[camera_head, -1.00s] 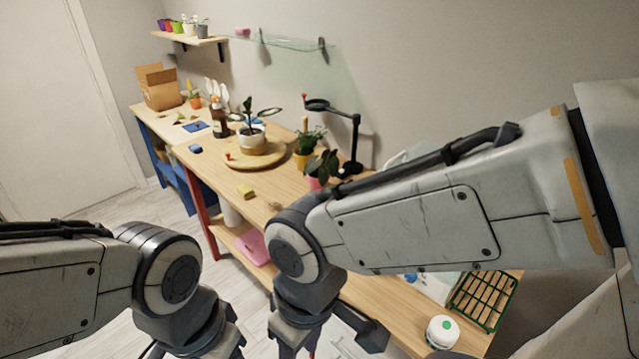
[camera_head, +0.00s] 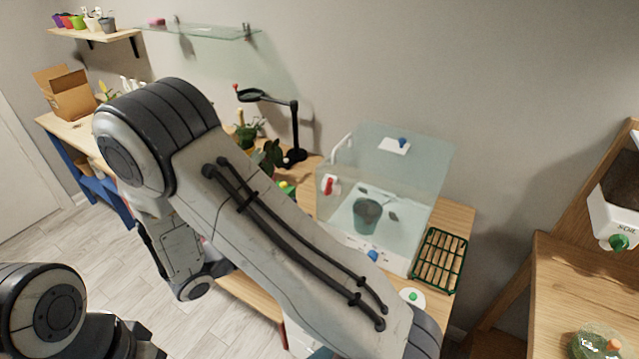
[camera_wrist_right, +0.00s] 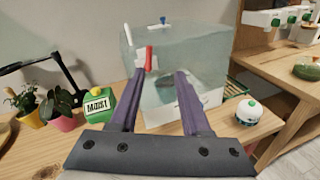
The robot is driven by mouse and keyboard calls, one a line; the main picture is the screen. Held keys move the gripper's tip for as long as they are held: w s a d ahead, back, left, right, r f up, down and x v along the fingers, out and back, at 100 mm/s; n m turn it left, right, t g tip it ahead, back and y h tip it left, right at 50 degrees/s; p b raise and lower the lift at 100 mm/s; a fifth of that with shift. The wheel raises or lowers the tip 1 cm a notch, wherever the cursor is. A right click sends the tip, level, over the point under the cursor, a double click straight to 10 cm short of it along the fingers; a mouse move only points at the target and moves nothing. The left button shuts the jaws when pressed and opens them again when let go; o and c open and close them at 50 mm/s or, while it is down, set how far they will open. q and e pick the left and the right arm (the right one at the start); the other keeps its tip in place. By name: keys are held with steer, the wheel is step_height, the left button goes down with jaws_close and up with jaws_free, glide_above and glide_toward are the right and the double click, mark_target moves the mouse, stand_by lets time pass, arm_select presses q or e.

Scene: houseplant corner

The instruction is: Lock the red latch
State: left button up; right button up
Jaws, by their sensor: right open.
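The red latch (camera_head: 329,185) sits on a white plate at the left side of a clear glass-like case (camera_head: 400,190). In the right wrist view the latch (camera_wrist_right: 149,58) stands roughly upright on the case's near face. My right gripper (camera_wrist_right: 158,78) is open and empty, its two purple fingers pointing at the case on either side of the latch in the picture. The fingertips seem short of it; contact cannot be told. In the head view my right arm hides that gripper. Only a link of my left arm shows at lower left.
A dark plant pot (camera_head: 367,214) stands inside the case. A black magnifier stand (camera_head: 295,130) rises behind.

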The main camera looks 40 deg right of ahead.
mark_target(328, 184)
steer(key=shift+n+t+h, duration=0.3)
steer(key=shift+n+t, duration=0.2)
steer(key=w+d+p, duration=0.1)
steer(key=d, duration=0.2)
steer(key=w+d+p, duration=0.1)
steer(key=d, duration=0.2)
steer(key=w+d+p, duration=0.1)
steer(key=d+p, duration=0.1)
steer(key=d, duration=0.1)
steer(key=shift+w+d+f, duration=0.1)
steer(key=shift+w+d, duration=0.05)
steer(key=shift+d, duration=0.2)
steer(key=shift+w+d+f, duration=0.1)
steer(key=shift+d, duration=0.35)
jaws_close()
